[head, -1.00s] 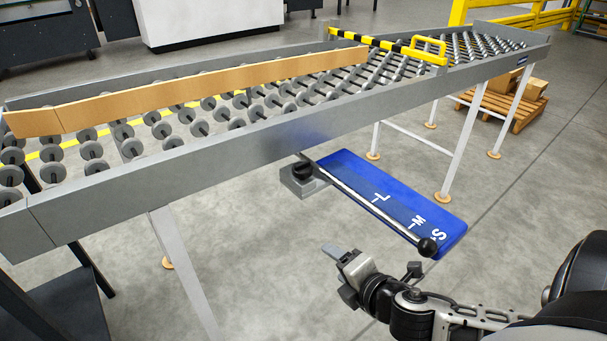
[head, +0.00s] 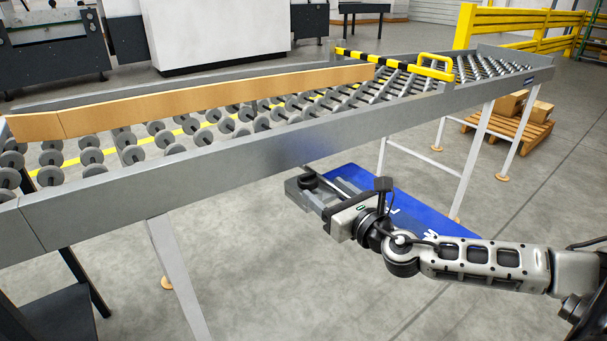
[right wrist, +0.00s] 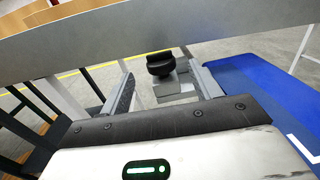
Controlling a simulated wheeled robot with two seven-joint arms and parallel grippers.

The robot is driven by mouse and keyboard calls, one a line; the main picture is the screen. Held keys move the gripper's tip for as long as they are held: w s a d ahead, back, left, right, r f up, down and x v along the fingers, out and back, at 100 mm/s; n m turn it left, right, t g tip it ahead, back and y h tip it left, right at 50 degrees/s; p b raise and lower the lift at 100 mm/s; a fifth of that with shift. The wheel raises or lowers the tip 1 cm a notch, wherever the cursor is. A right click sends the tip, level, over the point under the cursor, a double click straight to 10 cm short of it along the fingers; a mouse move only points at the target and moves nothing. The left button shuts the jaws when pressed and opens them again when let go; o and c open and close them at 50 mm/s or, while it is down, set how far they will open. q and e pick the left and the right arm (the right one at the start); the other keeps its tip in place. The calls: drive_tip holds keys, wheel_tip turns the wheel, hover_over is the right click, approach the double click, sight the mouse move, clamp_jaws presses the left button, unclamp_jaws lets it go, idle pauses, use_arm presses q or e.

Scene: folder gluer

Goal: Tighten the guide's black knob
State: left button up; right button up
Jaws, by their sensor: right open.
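The black knob (head: 309,181) sits on a grey block (head: 293,190) under the near rail of the conveyor. The right wrist view shows the knob (right wrist: 160,63) upright on its grey block (right wrist: 172,90), ahead of the fingers. My right gripper (head: 316,200) is open and empty. Its two fingers (right wrist: 166,86) point toward the knob, with the knob between their lines but apart from them. My left gripper is in neither view.
The conveyor's grey side rail (head: 240,155) runs just above the knob. A tan guide strip (head: 190,95) lies over the rollers. A yellow-black striped bar (head: 390,62) crosses the conveyor. White legs (head: 470,160) stand to the right. The floor in front is clear.

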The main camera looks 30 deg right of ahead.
sight(309, 178)
drive_tip(key=w, duration=0.9)
drive_tip(key=shift+a, duration=0.1)
drive_tip(key=c, duration=1)
